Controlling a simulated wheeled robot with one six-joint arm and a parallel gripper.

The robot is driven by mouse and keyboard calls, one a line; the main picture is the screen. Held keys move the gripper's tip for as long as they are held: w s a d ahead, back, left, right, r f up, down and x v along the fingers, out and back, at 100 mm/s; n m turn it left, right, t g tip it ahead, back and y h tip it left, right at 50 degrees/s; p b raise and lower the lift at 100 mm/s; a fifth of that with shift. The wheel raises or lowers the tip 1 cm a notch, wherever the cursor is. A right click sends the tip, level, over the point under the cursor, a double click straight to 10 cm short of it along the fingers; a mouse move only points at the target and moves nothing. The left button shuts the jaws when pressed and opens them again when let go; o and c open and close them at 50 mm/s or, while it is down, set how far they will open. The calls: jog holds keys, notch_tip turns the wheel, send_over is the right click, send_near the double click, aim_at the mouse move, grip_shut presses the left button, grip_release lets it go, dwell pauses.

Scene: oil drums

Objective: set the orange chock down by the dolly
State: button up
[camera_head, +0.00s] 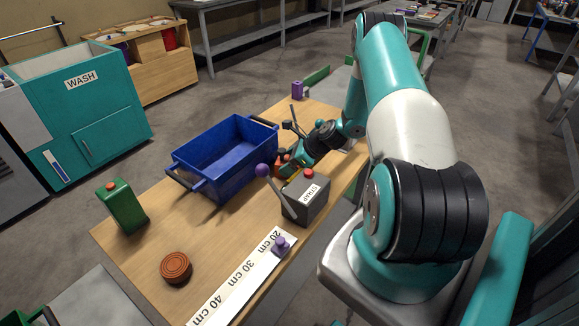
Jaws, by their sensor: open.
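My gripper (287,166) is low over the wooden table, just right of the blue bin and behind the grey STRAP box. It is open, though its fingertips are small and partly hidden. A small orange-red patch (281,158) shows right at the gripper, close to the bin's side. I cannot tell whether it is the orange chock, or whether it touches the table. No dolly can be made out; the bin and my arm hide part of the table there.
The blue bin (218,178) takes up the table's middle. The STRAP box (305,201) has a purple-knobbed lever.

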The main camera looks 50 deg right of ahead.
jog(key=shift+x, duration=1.1)
jog(key=c, duration=0.9)
jog(key=shift+r, duration=0.1)
